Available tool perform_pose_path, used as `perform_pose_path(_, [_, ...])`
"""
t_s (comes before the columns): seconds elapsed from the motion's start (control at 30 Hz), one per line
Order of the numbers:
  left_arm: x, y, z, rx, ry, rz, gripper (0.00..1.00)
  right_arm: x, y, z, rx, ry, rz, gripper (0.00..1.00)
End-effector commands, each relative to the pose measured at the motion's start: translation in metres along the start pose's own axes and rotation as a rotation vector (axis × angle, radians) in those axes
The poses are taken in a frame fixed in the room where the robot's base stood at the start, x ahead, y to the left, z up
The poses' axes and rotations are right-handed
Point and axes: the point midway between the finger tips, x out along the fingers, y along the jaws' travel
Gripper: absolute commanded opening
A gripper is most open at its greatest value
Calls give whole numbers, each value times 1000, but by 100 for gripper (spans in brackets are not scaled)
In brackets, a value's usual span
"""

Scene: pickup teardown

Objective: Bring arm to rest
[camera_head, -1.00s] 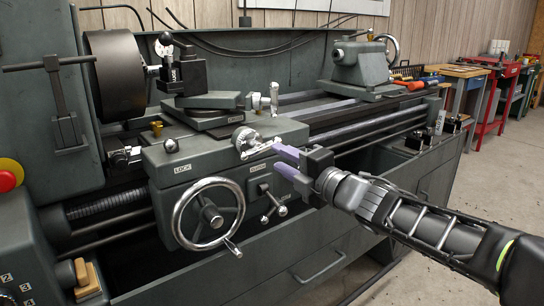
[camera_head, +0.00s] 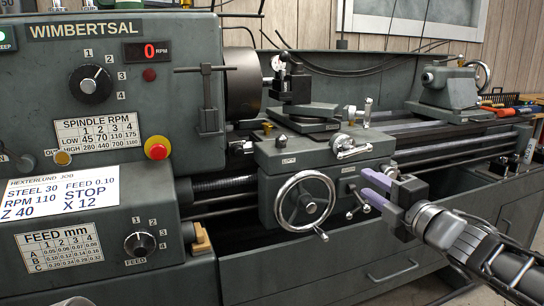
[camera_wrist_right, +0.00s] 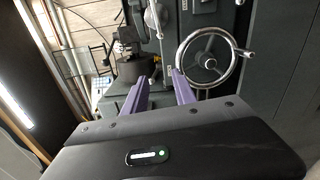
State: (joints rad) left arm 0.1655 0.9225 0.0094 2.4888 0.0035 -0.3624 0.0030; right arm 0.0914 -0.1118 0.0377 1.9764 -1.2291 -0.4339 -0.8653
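My right gripper (camera_head: 374,191) is open and empty, with two purple fingers apart. It hangs in front of the lathe carriage (camera_head: 285,161), right of the carriage handwheel (camera_head: 304,200) and near the small levers on the apron. In the right wrist view, the purple fingers (camera_wrist_right: 161,95) stand apart with nothing between them, and the handwheel (camera_wrist_right: 208,58) shows beyond the right-hand finger. My left gripper is not in view.
The lathe headstock (camera_head: 100,100) fills the left, with a speed knob (camera_head: 90,83), a red stop button (camera_head: 157,148) and a job card (camera_head: 62,194). The tailstock (camera_head: 445,88) is at the right. Grey floor is free at the lower right.

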Motion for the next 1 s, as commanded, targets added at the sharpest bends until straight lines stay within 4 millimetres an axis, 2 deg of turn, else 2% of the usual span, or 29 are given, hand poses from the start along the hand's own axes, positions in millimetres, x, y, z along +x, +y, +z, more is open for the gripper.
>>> perform_pose_path(0.17, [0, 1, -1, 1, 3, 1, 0, 0, 0, 3, 150, -17, 6, 33])
perform_pose_path(0.33, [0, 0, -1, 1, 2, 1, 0, 1, -17, 4, 388, -44, -3, 33])
perform_pose_path(0.57, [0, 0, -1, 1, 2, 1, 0, 14, -90, -9, 781, -96, -91, 33])
perform_pose_path(0.67, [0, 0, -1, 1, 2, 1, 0, 18, -134, -19, 960, -137, -150, 33])
perform_pose_path(0.77, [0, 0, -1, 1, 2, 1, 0, 18, -192, -35, 1168, -200, -231, 33])
perform_pose_path(0.8, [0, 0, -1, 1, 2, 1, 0, 16, -220, -44, 1260, -236, -271, 33])
perform_pose_path(0.87, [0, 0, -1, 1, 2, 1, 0, 11, -262, -58, 1394, -299, -331, 33])
perform_pose_path(0.9, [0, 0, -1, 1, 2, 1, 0, 5, -289, -69, 1477, -344, -373, 33])
perform_pose_path(1.0, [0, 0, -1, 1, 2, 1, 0, -15, -354, -98, 1662, -473, -473, 33])
